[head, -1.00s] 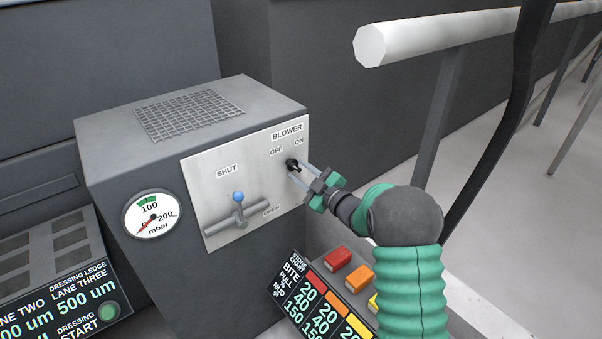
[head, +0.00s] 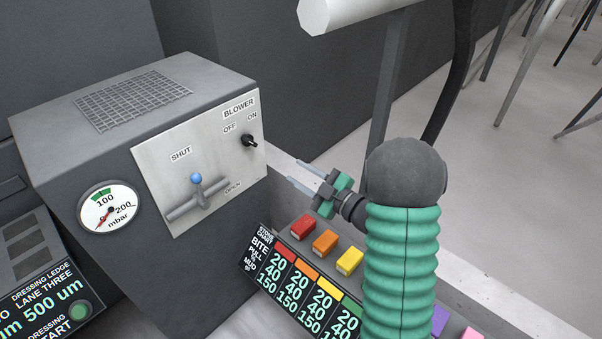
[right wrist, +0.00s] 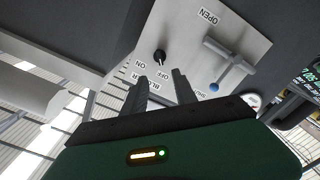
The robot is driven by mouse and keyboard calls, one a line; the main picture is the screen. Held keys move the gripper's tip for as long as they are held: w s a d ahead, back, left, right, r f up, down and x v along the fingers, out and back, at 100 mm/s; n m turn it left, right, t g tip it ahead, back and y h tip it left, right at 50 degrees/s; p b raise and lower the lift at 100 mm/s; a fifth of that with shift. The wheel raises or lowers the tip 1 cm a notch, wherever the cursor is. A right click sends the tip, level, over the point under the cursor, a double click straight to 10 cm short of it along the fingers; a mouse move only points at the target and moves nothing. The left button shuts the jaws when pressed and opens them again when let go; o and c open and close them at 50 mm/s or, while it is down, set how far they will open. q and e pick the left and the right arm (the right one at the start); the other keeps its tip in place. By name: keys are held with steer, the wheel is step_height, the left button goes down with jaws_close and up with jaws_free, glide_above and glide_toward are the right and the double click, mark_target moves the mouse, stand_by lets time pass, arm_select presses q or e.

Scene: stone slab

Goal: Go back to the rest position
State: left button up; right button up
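My right gripper (head: 302,177) is to the right of the blower box (head: 110,150) in the head view. Its two fingers are apart with nothing between them. The black blower knob (head: 249,140) sits on the pale panel under the OFF and ON labels, clear of the fingers. I cannot tell surely which label it points to. In the right wrist view the open fingers (right wrist: 160,84) show in front of the panel (right wrist: 222,38), and the knob (right wrist: 160,57) stands beyond them. My left gripper is not in view.
A blue-tipped lever (head: 196,180) is on the panel between SHUT and OPEN. A dial (head: 109,208) is on the box front. Coloured buttons (head: 325,243) and a lit chart (head: 300,287) lie below my right gripper.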

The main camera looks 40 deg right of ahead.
stand_by(0.4)
steer(key=w+a+f+m+g+h, duration=0.3)
steer(key=a+f+m+g, duration=0.2)
steer(key=a+f+g, duration=0.15)
steer(key=s+a+f+m+g+y, duration=0.1)
steer(key=s+a+f+m+g, duration=0.1)
steer(key=s+a+f+g, duration=0.4)
steer(key=s+a+f+m+g, duration=0.2)
steer(key=s+a, duration=0.7)
steer(key=w+r+p+v, duration=0.1)
steer(key=w+p+v, duration=0.2)
steer(key=p+v, duration=1.5)
steer(key=shift+a+g+y, duration=0.35)
steer(key=shift+g+y, duration=0.05)
steer(key=shift+g, duration=0.05)
steer(key=shift+w+r, duration=0.1)
